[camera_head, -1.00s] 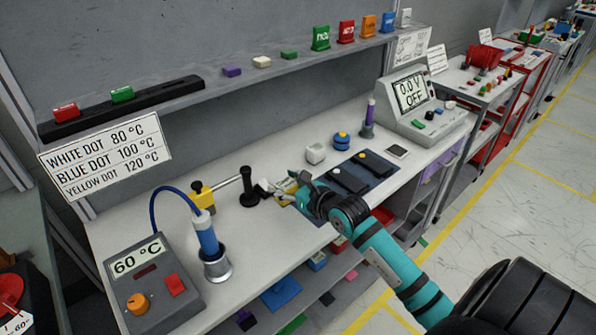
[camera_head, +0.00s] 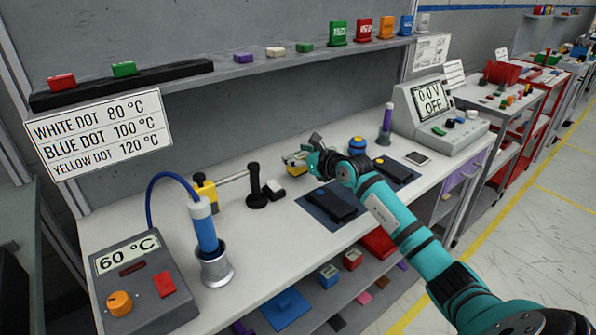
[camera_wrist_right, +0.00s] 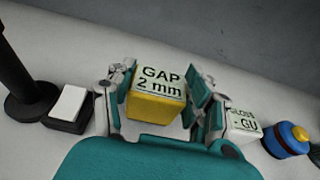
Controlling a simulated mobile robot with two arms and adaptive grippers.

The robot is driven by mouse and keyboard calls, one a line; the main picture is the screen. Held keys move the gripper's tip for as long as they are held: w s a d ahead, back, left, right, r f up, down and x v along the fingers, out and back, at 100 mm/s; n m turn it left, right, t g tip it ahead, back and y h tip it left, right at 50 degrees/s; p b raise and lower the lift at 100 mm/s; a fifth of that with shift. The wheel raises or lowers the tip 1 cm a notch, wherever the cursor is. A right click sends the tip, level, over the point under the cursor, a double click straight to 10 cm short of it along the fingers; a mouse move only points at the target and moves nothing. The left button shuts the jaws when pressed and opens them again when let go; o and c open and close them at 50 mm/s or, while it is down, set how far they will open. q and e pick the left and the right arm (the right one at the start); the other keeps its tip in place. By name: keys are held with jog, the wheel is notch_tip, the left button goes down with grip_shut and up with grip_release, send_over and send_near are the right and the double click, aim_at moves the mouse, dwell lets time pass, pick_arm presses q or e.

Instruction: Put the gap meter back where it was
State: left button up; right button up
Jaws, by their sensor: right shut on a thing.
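The gap meter is a yellow block with a light display reading "GAP 2 mm" (camera_wrist_right: 158,93). In the head view its yellow side (camera_head: 296,158) shows at the left of my right gripper (camera_head: 312,157). In the right wrist view the gripper's fingers (camera_wrist_right: 160,100) are on both sides of the meter, shut on it. It is at the back part of the bench, behind the dark mats; whether it touches the bench is unclear. A white gloss meter (camera_wrist_right: 243,124) stands just right of the gripper in the wrist view and is hidden in the head view. My left gripper is out of view.
A black stand (camera_head: 256,188) and a small black-and-white block (camera_head: 272,190) are to the left. A dark mat (camera_head: 312,207) with a black device lies in front. A blue-and-yellow round thing (camera_head: 357,146) is to the right. A shelf (camera_head: 215,83) runs above.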

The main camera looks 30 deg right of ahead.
jog(key=shift+f+b, duration=0.6)
jog(key=shift+f, duration=0.75)
jog(key=o, duration=1.4)
jog(key=shift+r, duration=0.15)
jog(key=b+v, duration=0.1)
jog(key=v, duration=1)
jog(key=shift+s+r, duration=0.2)
jog(key=shift+s, duration=0.3)
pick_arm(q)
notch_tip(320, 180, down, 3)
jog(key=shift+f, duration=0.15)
